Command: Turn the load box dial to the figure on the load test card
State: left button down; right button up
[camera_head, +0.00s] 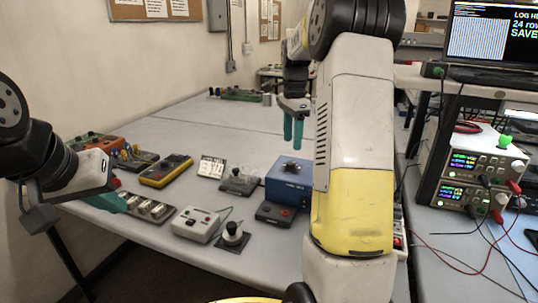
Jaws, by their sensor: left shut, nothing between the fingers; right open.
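A blue box (286,188) with a dark knob on its top stands near the middle of the table; I take it for the load box. Its front lettering and the dial's figures are too small to read. My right gripper (293,130) points down above and behind the box in the picture, open and empty, not touching the dial. My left gripper (112,202) is shut and empty at the left, by the table's front edge. I cannot pick out the load test card for certain. My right arm hides part of the table right of the box.
A yellow meter (166,170), a grey box with buttons (196,224), a small black joystick-like device (233,236) and other devices crowd the front of the table. The back of the table (180,120) is mostly clear. Power supplies (470,180) with cables stand at right.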

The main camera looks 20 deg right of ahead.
aim_at(291, 162)
notch_tip(291, 162, down, 8)
jog(key=shift+r, duration=0.1)
dwell(0.4)
jog(key=shift+c, duration=0.2)
grip_shut()
